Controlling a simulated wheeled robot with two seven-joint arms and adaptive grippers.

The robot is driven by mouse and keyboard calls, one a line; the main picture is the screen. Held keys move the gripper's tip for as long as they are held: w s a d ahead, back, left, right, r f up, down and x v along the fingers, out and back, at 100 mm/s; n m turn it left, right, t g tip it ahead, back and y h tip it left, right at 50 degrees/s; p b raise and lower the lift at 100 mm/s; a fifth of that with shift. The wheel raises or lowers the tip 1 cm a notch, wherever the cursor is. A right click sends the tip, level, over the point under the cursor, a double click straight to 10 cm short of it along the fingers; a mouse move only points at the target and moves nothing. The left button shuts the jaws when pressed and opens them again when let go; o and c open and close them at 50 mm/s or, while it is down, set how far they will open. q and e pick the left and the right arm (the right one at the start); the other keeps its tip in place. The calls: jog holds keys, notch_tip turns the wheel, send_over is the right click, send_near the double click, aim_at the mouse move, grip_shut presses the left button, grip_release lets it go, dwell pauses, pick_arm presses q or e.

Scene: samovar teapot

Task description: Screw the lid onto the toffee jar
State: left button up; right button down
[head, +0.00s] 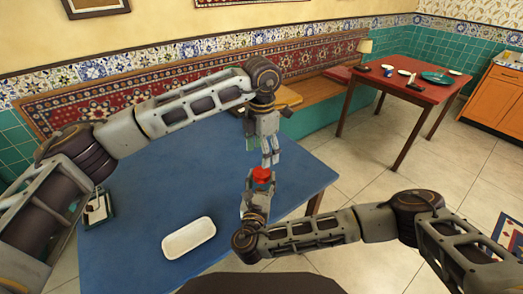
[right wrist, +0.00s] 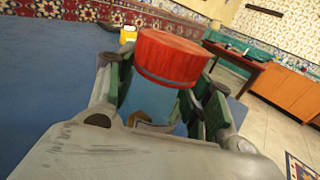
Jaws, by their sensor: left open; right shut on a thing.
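The toffee jar is clear, with brownish contents, and shows in the right wrist view (right wrist: 160,106) between my right gripper's green-padded fingers. The red lid (right wrist: 170,57) sits on top of the jar; I cannot tell whether it is threaded on. The lid also shows in the head view (head: 262,174). My right gripper (head: 258,187) is shut on the jar and holds it upright or slightly tilted near the blue table's right side. My left gripper (head: 270,160) is open, pointing down just above the lid. The jar body is mostly hidden in the head view.
A white tray (head: 189,238) lies on the blue table (head: 145,200), left of my right gripper. A small dark holder (head: 97,208) stands at the table's left edge. A yellow object (right wrist: 128,34) shows behind the jar. A red table (head: 410,80) stands farther off.

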aim_at(261, 172)
pick_arm(q)
jog(key=n, duration=0.5)
dwell(0.3)
dwell(0.4)
jog(key=shift+f, duration=4)
jog(key=shift+c, duration=0.4)
jog(key=c, duration=1)
